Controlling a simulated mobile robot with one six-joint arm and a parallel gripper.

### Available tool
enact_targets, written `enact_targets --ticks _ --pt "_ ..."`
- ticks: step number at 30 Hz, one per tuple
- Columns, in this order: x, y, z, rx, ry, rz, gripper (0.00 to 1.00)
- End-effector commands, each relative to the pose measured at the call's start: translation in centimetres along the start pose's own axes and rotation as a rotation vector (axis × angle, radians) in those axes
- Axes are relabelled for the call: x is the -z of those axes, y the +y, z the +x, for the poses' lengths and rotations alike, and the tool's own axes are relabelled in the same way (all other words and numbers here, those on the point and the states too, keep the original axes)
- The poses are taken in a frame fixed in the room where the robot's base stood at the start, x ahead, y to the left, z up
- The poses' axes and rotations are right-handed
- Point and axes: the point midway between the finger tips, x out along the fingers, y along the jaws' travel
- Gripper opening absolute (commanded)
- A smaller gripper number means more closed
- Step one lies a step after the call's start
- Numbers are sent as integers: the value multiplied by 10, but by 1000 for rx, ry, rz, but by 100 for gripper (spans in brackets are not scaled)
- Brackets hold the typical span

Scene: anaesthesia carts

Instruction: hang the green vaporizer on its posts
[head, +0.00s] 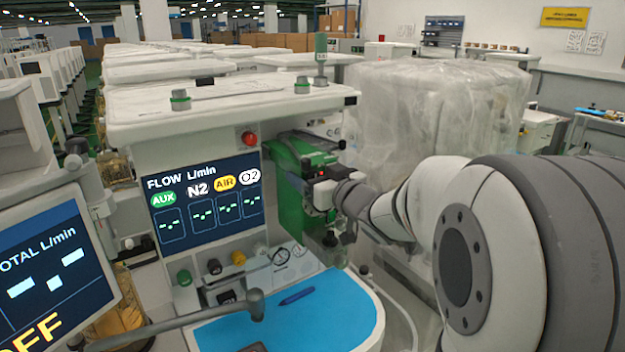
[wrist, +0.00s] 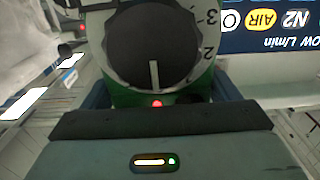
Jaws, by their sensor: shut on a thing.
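The green vaporizer (head: 290,205) is beside the right end of the flow display, in front of the cart's right side. My gripper (head: 318,180) is shut on it from the right and partly covers it. In the wrist view, the vaporizer's green body and numbered dial (wrist: 153,45) fill the top middle, directly in front of my gripper (wrist: 155,100). I cannot make out the posts; the vaporizer and my arm may hide them. I cannot tell whether the vaporizer touches the cart.
The anaesthesia cart (head: 225,115) has a flow display (head: 207,203) and a blue work surface (head: 335,310) with a pen (head: 297,296). A monitor (head: 60,275) stands at the left. A plastic-wrapped stack (head: 430,110) stands behind my arm.

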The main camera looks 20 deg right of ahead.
Motion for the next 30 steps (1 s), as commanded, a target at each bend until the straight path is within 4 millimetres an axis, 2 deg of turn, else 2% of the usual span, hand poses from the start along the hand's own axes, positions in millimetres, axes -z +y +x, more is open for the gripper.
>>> enact_targets --ticks 30 --pt "-5 -2 86 4 8 -1 11"
